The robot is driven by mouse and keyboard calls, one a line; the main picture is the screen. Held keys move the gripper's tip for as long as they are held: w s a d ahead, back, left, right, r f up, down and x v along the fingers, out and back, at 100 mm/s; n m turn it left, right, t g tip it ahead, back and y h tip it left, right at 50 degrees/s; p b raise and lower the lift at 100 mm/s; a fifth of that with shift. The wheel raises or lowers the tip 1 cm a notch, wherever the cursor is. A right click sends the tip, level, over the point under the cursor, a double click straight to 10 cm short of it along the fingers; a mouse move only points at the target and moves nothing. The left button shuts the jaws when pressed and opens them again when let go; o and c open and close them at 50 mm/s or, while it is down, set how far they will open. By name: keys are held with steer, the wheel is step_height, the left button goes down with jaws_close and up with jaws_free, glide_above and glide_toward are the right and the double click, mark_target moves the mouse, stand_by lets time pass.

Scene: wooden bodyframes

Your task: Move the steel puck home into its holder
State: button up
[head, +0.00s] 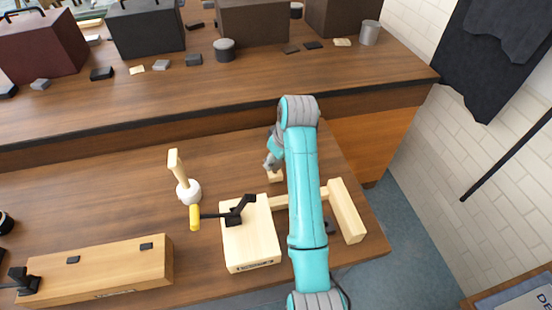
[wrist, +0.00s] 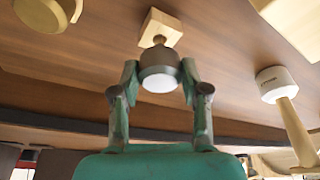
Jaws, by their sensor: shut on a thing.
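The steel puck (wrist: 159,72) is a short grey cylinder with a pale end face and a small knob in the wrist view. My gripper (wrist: 159,76) is shut on it, with one finger on each side. The puck is next to a small square pale wooden block (wrist: 160,28), which may be its holder. I cannot tell whether they touch. In the head view my gripper (head: 270,163) is just above the small block (head: 274,176), beside my arm. The puck cannot be made out clearly there.
A white-headed wooden mallet (head: 188,191) stands left of my gripper. Nearer are a wooden block (head: 250,245) with a black, yellow-handled clamp (head: 196,217) and a wooden bar (head: 345,212). A long wooden beam (head: 100,272) lies at the front left. A raised bench (head: 240,90) runs behind.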

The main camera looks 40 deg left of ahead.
mark_target(276, 167)
steer(key=shift+f, duration=1.6)
steer(key=o, duration=1.4)
steer(key=shift+c, duration=0.2)
steer(key=v, duration=0.7)
steer(key=shift+r, duration=0.25)
steer(key=shift+w+d, duration=0.1)
